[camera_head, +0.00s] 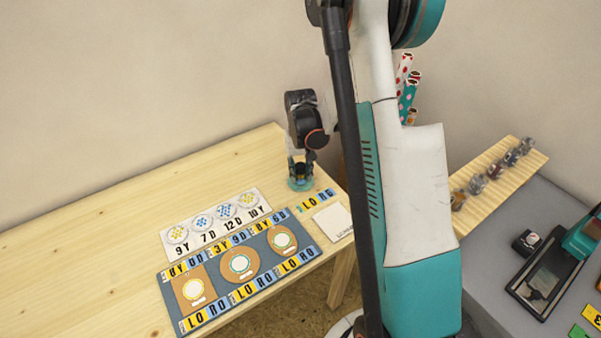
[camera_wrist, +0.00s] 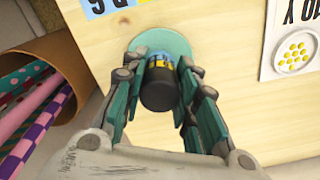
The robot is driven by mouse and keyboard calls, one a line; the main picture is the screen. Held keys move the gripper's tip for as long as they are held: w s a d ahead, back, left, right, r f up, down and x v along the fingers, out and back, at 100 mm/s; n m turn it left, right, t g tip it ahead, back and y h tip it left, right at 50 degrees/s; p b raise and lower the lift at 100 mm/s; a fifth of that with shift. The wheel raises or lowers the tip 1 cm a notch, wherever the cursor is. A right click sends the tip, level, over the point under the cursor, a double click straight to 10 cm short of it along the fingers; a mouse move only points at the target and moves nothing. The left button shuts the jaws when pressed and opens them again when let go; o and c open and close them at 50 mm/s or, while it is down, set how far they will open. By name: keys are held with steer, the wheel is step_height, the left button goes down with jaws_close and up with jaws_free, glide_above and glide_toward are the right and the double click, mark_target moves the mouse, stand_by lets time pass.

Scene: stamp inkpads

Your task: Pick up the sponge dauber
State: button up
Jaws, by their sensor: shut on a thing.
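The sponge dauber (camera_wrist: 159,88) has a dark round handle with a blue and yellow band. In the wrist view it stands between the two teal fingers of my gripper (camera_wrist: 162,68), which is shut on it. A round teal disc (camera_wrist: 177,44) lies on the table around its foot. I cannot tell whether the dauber is touching the disc or slightly above it. In the head view my gripper (camera_head: 301,170) points down near the table's right back corner, over the teal disc (camera_head: 299,185), and mostly hides the dauber.
A blue-grey board (camera_head: 212,269) with lettered strips and round pads lies toward the front. A white card (camera_head: 196,254) with dotted circles lies behind it. A brown bin (camera_wrist: 55,48) of patterned rolls stands beyond the table edge. The table's left side is clear.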

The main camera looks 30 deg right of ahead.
mark_target(301, 166)
step_height(301, 166, up, 20)
steer(key=p, duration=0.6)
steer(key=shift+p, duration=0.4)
